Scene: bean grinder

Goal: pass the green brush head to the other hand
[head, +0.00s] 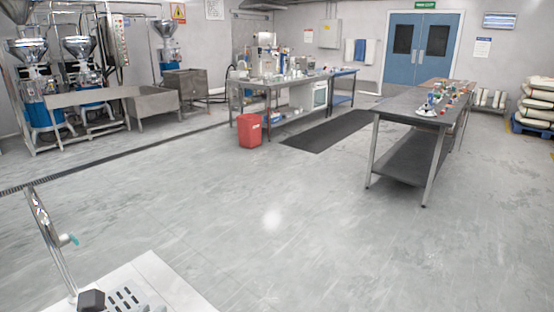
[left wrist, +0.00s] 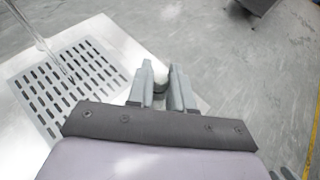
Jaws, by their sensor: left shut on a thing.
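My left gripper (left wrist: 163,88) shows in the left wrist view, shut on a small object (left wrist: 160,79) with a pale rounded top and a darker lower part. It is held between the two grey fingers, to the right of a slotted drain plate. I see no clear green on it, so I cannot tell for sure that it is the brush head. In the head view a dark block (head: 91,300) shows at the bottom left, partly cut off, and may be part of this gripper.
A dark-topped table (head: 400,103) and red bin (head: 249,130) stand farther off.

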